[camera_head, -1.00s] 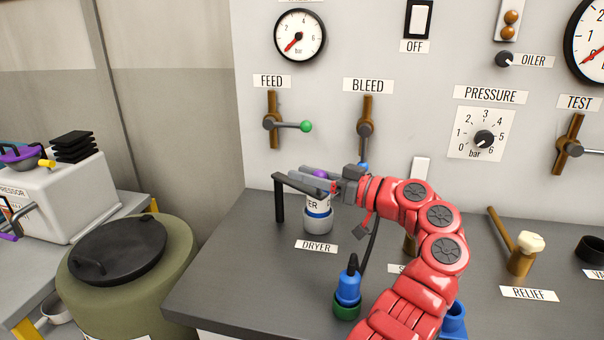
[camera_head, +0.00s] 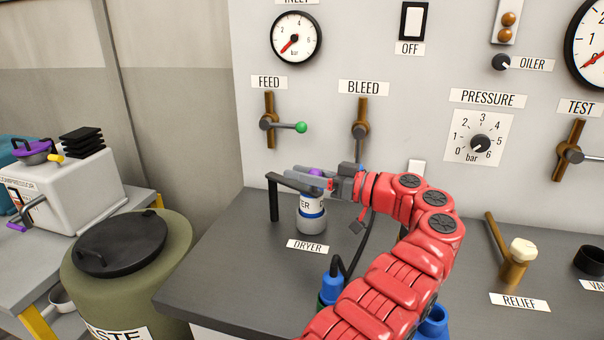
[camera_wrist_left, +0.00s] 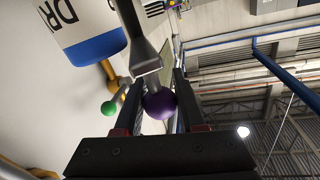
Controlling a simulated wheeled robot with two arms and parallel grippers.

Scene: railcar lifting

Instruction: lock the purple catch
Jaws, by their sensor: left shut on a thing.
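The purple catch (camera_head: 316,173) shows as a round purple knob at the top of the white and blue dryer (camera_head: 311,222). My left gripper (camera_head: 308,178) reaches in from the right and is shut on this knob. In the left wrist view the purple knob (camera_wrist_left: 159,103) sits between the two dark fingers, on the end of a grey lever (camera_wrist_left: 145,60). The fingers hide part of the catch in the head view, so I cannot tell whether it is latched. My right gripper is not in view.
A black post with a bar (camera_head: 274,200) stands close at the dryer's left. A blue fitting (camera_head: 332,288) with a hose is beside my arm. The feed valve (camera_head: 268,122) and bleed valve (camera_head: 361,122) are on the panel behind. The front-left bench top (camera_head: 225,270) is clear.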

